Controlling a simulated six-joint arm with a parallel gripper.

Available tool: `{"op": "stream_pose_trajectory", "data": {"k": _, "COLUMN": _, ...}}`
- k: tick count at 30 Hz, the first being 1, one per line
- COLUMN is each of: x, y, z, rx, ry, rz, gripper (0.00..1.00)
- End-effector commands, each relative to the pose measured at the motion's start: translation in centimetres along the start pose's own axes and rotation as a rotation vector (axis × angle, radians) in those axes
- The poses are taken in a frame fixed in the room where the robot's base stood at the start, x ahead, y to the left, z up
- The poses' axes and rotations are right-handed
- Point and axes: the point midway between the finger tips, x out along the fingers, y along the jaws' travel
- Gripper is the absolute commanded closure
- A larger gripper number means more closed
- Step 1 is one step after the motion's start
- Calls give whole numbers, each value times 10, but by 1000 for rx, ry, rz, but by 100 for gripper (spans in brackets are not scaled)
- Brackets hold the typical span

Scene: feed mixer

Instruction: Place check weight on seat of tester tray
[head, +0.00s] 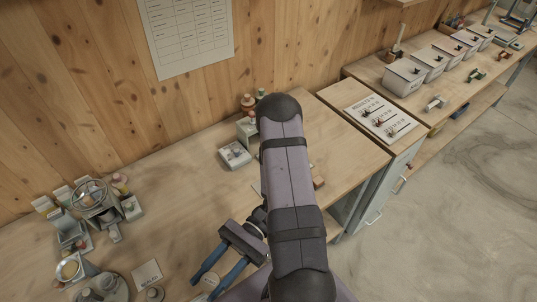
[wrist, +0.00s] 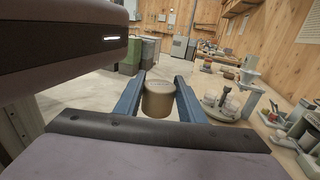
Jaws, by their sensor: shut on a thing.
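The check weight (wrist: 158,99) is a dull brass-coloured cylinder, held upright between the two blue fingers of my gripper (wrist: 159,84) in the wrist view. In the head view my gripper (head: 203,287) is low over the front of the bench, and the weight is hard to make out there. A small light grey square tray (head: 235,155) with a raised part on it sits at the back of the bench, apart from my gripper. It looks like the tester tray, but I cannot tell for certain. My arm covers part of the bench beside it.
A round holder with several weights (head: 105,290) stands left of my gripper, with a card (head: 147,272) between. Behind are a stand with a ring (head: 91,193) and small boxes. Bottles (head: 248,104) stand behind the grey tray. The middle of the bench is mostly clear.

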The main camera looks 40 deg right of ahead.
Motion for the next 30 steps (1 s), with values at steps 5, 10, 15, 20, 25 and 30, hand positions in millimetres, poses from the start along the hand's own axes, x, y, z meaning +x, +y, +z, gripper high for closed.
{"op": "stream_pose_trajectory", "data": {"k": 5, "x": -15, "y": 58, "z": -1, "rx": -1, "ry": -1, "rz": 323, "gripper": 95}}
{"op": "stream_pose_trajectory", "data": {"k": 10, "x": -50, "y": 108, "z": -9, "rx": 0, "ry": -3, "rz": 627, "gripper": 95}}
{"op": "stream_pose_trajectory", "data": {"k": 15, "x": -102, "y": 145, "z": -20, "rx": 0, "ry": -2, "rz": 930, "gripper": 95}}
{"op": "stream_pose_trajectory", "data": {"k": 20, "x": -162, "y": 166, "z": -30, "rx": 0, "ry": -1, "rz": 1211, "gripper": 95}}
{"op": "stream_pose_trajectory", "data": {"k": 25, "x": -232, "y": 169, "z": -40, "rx": 0, "ry": -1, "rz": 1504, "gripper": 95}}
{"op": "stream_pose_trajectory", "data": {"k": 30, "x": -302, "y": 152, "z": -48, "rx": 0, "ry": -1, "rz": 1796, "gripper": 95}}
